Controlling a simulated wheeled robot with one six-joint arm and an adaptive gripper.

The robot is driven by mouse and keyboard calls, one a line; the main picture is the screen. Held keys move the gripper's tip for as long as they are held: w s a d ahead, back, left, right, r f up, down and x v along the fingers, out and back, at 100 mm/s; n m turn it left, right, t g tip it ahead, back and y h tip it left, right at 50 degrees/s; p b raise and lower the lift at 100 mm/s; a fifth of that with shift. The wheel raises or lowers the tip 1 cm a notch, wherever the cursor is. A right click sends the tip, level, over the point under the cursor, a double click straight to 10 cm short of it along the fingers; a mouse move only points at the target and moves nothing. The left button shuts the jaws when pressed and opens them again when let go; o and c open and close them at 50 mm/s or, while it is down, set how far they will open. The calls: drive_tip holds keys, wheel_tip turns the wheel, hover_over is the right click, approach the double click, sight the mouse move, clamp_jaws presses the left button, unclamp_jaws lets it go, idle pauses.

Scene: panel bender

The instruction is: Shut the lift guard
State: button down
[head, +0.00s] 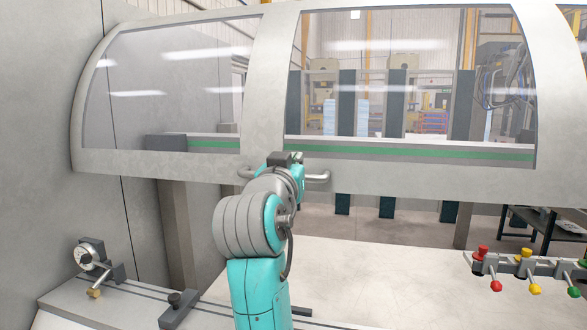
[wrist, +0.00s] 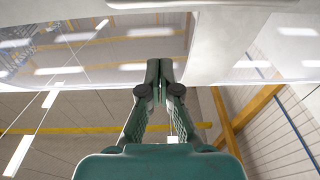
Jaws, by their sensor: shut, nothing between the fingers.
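The lift guard (head: 263,95) is a light grey curved frame with two clear windows. It stands raised, with its lower edge well above the machine bed and an open gap below. A grey bar handle (head: 319,178) runs along its lower rail; my arm hides the handle's middle. My gripper (wrist: 160,66) is shut and empty in the wrist view, its fingertips close to the guard's frame (wrist: 218,45). I cannot tell whether they touch it. In the head view my own wrist hides the fingers, in front of the handle. The handle does not show in the wrist view.
The pale machine bed (head: 375,275) lies below the guard, mostly clear. A dial fitting (head: 91,253) and a dark clamp block (head: 179,306) are at left. Red, yellow and green knobbed levers (head: 527,262) stand at right. A grey wall (head: 50,190) closes the left side.

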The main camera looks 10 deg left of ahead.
drive_tip(key=w+f, duration=0.3)
drive_tip(key=w, duration=0.2)
drive_tip(key=shift+w, duration=0.3)
drive_tip(key=shift+d, duration=0.1)
drive_tip(key=shift+f, duration=0.1)
wheel_tip(320, 180, down, 27)
idle(0.5)
idle(0.4)
